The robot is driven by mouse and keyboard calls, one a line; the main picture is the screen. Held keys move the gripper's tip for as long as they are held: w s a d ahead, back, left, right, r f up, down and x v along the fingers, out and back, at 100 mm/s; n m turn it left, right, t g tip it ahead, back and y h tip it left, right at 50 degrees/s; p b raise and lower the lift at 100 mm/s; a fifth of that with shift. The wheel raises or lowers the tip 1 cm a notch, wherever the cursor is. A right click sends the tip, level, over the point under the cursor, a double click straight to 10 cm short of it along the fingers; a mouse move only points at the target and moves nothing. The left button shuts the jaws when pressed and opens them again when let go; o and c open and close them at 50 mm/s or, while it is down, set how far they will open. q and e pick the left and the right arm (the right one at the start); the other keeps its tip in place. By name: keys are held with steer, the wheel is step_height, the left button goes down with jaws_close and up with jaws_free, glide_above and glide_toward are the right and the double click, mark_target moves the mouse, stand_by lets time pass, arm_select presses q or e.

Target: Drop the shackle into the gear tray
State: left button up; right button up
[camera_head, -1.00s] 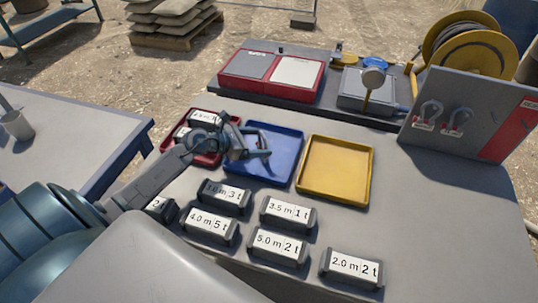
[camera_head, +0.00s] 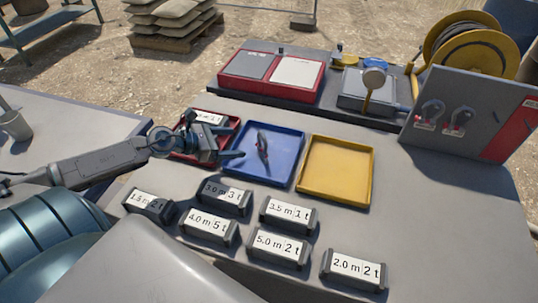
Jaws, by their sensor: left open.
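A small dark, narrow object with a reddish spot, which looks like a shackle (camera_head: 262,147) seen edge-on, shows over the floor of the blue tray (camera_head: 287,178). I cannot tell whether it rests on the tray or is just above it. My left gripper (camera_head: 232,157) is open, with its fingertips over the left edge of the blue tray, left of the shackle and apart from it. Two more shackles (camera_head: 432,112) (camera_head: 460,119) hang on the grey and red board (camera_head: 480,95) at right. My right gripper is out of view.
A red tray (camera_head: 185,153) holding a labelled block (camera_head: 208,118) lies partly behind my left gripper. An empty yellow tray (camera_head: 340,197) is at right. Several labelled blocks (camera_head: 287,213) stand in front. A red case (camera_head: 270,88) and a hose reel (camera_head: 470,50) are behind.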

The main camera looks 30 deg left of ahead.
arm_select(q)
steer(key=shift+p+v, duration=0.45)
steer(key=shift+v, duration=0.5)
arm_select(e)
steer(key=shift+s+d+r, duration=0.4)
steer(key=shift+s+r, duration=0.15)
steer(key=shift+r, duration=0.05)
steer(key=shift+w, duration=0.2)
